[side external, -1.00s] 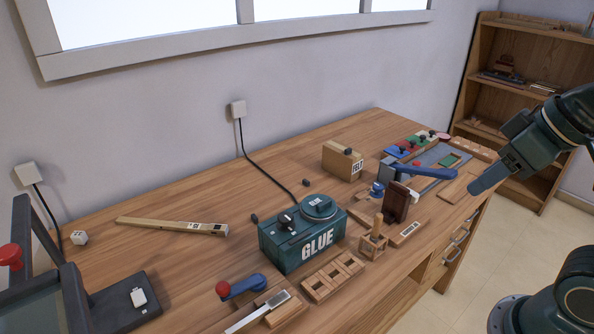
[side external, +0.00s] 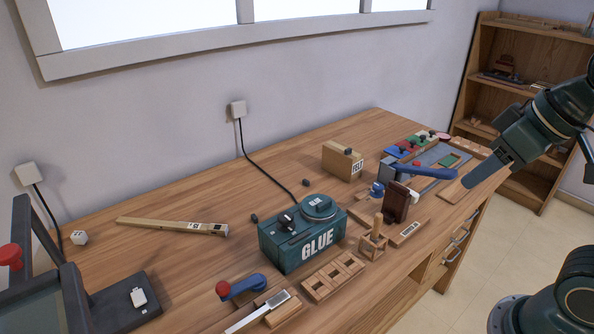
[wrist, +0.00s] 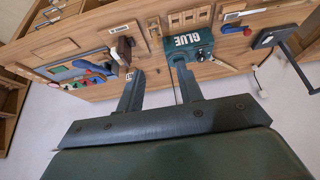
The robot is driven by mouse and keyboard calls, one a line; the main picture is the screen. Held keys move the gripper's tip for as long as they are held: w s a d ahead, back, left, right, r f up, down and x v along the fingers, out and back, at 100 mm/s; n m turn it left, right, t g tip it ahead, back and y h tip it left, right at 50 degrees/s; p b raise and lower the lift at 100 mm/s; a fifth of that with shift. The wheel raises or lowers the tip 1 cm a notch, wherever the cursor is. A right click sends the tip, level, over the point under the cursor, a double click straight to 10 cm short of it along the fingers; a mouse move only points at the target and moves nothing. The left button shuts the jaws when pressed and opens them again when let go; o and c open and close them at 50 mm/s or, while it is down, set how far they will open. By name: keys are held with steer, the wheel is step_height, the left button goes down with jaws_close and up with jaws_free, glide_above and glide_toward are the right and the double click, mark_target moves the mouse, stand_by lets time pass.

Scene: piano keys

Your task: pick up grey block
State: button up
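A grey block-like shape (side external: 388,171) stands at the right part of the bench, beside the blue lever (side external: 432,172) and behind the dark brown piece (side external: 396,203). I cannot tell for sure that it is the grey block; it is partly hidden. My gripper (side external: 467,183) hangs in the air at the right, apart from it, over the bench's right end in the picture. In the wrist view my gripper (wrist: 158,70) shows two fingers spread apart with nothing between them.
The green glue box (side external: 300,235), a wooden felt box (side external: 342,161) and a small wooden holder with a peg (side external: 373,245) stand nearby. A grey tray (side external: 428,157) with coloured pieces lies at the back right. Bare bench top lies left of the felt box.

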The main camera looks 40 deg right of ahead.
steer(key=w+a+f+m, duration=0.1)
steer(key=w+a, duration=0.2)
steer(key=w, duration=0.8)
steer(key=w+a, duration=0.2)
steer(key=w, duration=1)
steer(key=w+a+f, duration=0.5)
steer(key=w+f, duration=0.3)
steer(key=f, duration=0.1)
steer(key=w+a+f+g, duration=0.1)
steer(key=w+a+f, duration=0.4)
steer(key=w+f, duration=0.3)
steer(key=shift+w+f+m+h, duration=0.15)
steer(key=shift+f+m+h, duration=0.15)
steer(key=shift+f, duration=0.15)
steer(key=shift+a+f, duration=0.1)
glide_above(254, 219)
steer(key=s, duration=0.2)
steer(key=shift+s+d+f, duration=0.1)
steer(key=shift+f, duration=1.85)
steer(key=shift+s+d+f, duration=0.1)
steer(key=shift+f, duration=1.85)
steer(key=shift+w, duration=0.1)
